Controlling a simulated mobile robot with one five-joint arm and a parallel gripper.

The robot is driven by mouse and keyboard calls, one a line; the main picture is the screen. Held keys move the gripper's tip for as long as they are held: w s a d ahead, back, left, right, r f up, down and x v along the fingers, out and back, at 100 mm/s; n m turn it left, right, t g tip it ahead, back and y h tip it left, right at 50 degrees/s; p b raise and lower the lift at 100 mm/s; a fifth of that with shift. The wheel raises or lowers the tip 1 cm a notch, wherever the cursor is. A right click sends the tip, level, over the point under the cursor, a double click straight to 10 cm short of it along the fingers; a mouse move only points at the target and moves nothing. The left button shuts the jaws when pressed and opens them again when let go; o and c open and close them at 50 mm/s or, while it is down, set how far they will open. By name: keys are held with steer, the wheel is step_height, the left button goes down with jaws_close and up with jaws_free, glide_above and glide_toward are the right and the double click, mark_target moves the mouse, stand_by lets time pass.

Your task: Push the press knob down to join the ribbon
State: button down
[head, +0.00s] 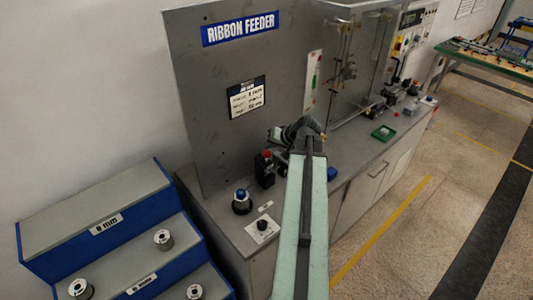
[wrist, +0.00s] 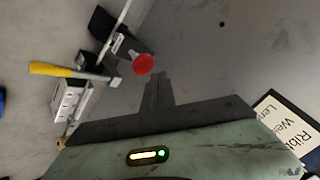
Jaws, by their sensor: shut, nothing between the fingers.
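A round red knob (wrist: 143,64) shows in the wrist view, on a dark part of a small press unit. My gripper (wrist: 158,78) is shut and empty, its dark fingers together. In that picture the fingertips lie just right of and below the red knob, and a small gap shows between them. I cannot tell their height above it. In the head view the red knob (head: 267,154) tops a small dark unit (head: 264,171) on the bench, left of my arm. My fingertips cannot be made out there. No ribbon can be made out clearly.
A yellow-handled part (wrist: 50,69) and a metal block (wrist: 69,99) sit beside the press. The grey feeder panel (head: 205,100) rises behind it. A blue knob (head: 242,194) and a black knob (head: 262,225) stand nearer on the bench.

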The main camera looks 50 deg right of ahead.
mark_target(268, 153)
steer(key=shift+f+b, duration=0.4)
steer(key=shift+f+b, duration=0.95)
stand_by(0.9)
steer(key=shift+r, duration=0.15)
steer(key=shift+r+p, duration=1.2)
steer(key=shift+p, duration=0.15)
step_height(268, 153, up, 5)
steer(key=p, duration=0.5)
steer(key=shift+r, duration=0.1)
